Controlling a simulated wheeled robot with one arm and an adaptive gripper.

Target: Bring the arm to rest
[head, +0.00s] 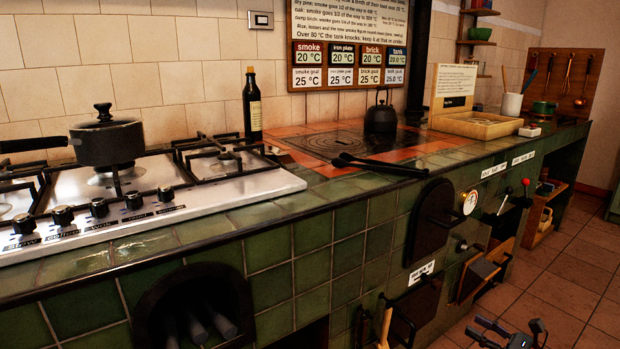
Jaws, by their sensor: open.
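My gripper (511,330) shows at the bottom edge of the head view, right of the middle. Its black fingers stand apart with nothing seen between them. It is low over the tiled floor (568,303), in front of the green-tiled hearth. The rest of my arm is cut off by the picture's edge.
The hearth front has an iron door (431,222), a gauge (469,202), levers and a half-open wooden drawer (484,271). Above are a gas hob with a black pot (107,142), a bottle (252,108), black tongs (380,164) and a kettle (380,118). Floor at right is clear.

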